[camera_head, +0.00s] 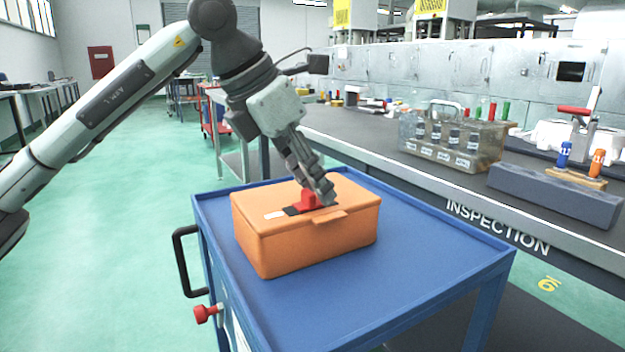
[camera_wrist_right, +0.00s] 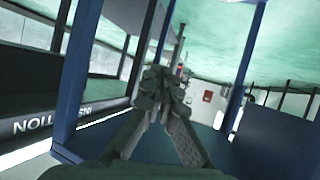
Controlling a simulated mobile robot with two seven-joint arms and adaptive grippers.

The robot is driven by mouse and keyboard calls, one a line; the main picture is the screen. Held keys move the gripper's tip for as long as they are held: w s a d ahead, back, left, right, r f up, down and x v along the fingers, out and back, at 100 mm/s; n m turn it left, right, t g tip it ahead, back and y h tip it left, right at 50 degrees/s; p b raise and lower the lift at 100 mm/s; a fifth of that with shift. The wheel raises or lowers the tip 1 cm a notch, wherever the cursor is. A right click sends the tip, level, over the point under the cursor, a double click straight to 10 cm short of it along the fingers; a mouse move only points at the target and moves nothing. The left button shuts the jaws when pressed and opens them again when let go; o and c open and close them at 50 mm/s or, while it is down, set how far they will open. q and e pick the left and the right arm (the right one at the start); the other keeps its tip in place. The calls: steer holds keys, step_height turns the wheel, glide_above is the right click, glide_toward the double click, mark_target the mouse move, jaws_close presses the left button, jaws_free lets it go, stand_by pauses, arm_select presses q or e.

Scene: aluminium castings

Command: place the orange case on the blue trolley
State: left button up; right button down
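The orange case (camera_head: 290,240) sits flat and closed on the top of the blue trolley (camera_head: 420,262), towards its left rear part. A red handle (camera_head: 308,199) is on the case's lid. My left gripper (camera_head: 325,196) reaches down to the lid, with its fingers right at the red handle. They overlap in the picture, so whether the fingers grip the handle is unclear. My right gripper (camera_wrist_right: 158,76) shows only in the right wrist view. Its fingertips come together with nothing visible between them. Blue trolley posts (camera_wrist_right: 76,85) show around it.
A dark bench (camera_head: 375,128) marked INSPECTION runs along the trolley's right side. It bears a casting crate (camera_head: 452,145) and a grey block (camera_head: 555,194) near its edge. The trolley's black push handle (camera_head: 182,262) sticks out left. Its top is clear right of the case.

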arm_select(q)
steer(key=shift+o, duration=1.1)
steer(key=p+v, duration=0.1)
steer(key=v, duration=1.1)
arm_select(e)
steer(key=s+d+f+g+h, duration=0.1)
steer(key=s+d+f+g, duration=0.1)
steer(key=d+f, duration=0.1)
steer(key=shift+s+d+f+g+h, duration=0.3)
steer(key=shift+d+f, duration=0.1)
steer(key=shift+f, duration=0.1)
arm_select(q)
steer(key=shift+o, duration=0.5)
steer(key=shift+r, duration=0.1)
